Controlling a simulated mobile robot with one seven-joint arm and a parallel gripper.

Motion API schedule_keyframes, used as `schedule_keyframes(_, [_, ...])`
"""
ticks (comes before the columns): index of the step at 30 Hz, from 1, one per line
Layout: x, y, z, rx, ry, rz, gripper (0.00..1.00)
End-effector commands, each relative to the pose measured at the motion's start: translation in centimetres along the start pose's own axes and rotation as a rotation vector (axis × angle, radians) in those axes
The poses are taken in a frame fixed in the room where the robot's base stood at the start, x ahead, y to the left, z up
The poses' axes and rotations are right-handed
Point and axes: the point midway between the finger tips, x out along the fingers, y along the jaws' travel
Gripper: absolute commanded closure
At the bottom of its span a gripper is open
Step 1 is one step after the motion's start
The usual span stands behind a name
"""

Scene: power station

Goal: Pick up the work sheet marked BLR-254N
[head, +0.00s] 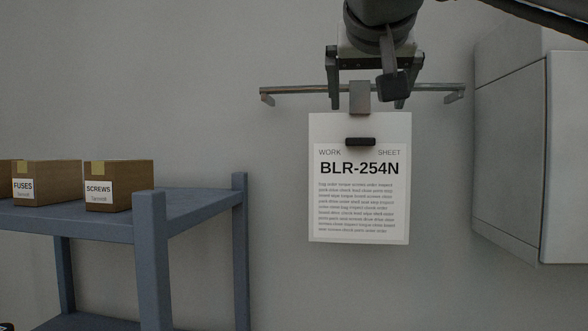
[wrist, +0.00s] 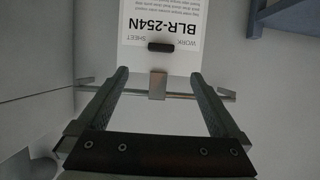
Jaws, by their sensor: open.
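The work sheet marked BLR-254N (head: 359,205) hangs upright against the wall, held at its top by a grey clip (head: 360,97) on a horizontal metal rail (head: 290,90). A small black block (head: 360,142) sits on the sheet near its top. The sheet shows upside down in the wrist view (wrist: 185,15), cut off by the frame edge. My gripper (head: 367,104) is open in front of the rail, its fingers either side of the clip, just above the black block. In the wrist view its fingertips (wrist: 160,75) are wide apart with nothing between them gripped.
A blue metal shelf (head: 190,198) stands at left with a FUSES box (head: 55,182) and a SCREWS box (head: 119,187) on it. A grey wall cabinet (head: 510,150) is at right. The wall below and beside the sheet is clear.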

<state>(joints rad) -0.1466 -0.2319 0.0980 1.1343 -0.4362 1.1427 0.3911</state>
Motion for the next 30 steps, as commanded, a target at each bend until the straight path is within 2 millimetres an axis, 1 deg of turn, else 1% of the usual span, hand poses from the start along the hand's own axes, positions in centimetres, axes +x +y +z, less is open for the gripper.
schedule_keyframes(1, [1.3,-0.1,0.0,-0.001,-0.005,0.0,0.0])
schedule_keyframes(3, [2.8,0.0,0.0,-0.001,-0.005,0.001,0.0])
schedule_keyframes(6, [5.0,-0.1,0.0,-0.001,-0.006,0.0,0.0])
schedule_keyframes(9, [6.8,-0.1,0.0,-0.001,-0.003,-0.001,0.0])
schedule_keyframes(12, [8.0,0.0,0.0,-0.001,-0.002,0.0,0.0])
schedule_keyframes(17, [8.9,-0.1,0.0,-0.001,-0.002,-0.001,0.0])
schedule_keyframes(20, [10.0,-0.1,0.0,-0.002,-0.004,0.0,0.0])
schedule_keyframes(25, [12.6,-0.2,0.1,-0.001,-0.004,0.0,0.0])
schedule_keyframes(30, [13.9,-0.2,0.2,-0.001,-0.002,-0.001,0.0])
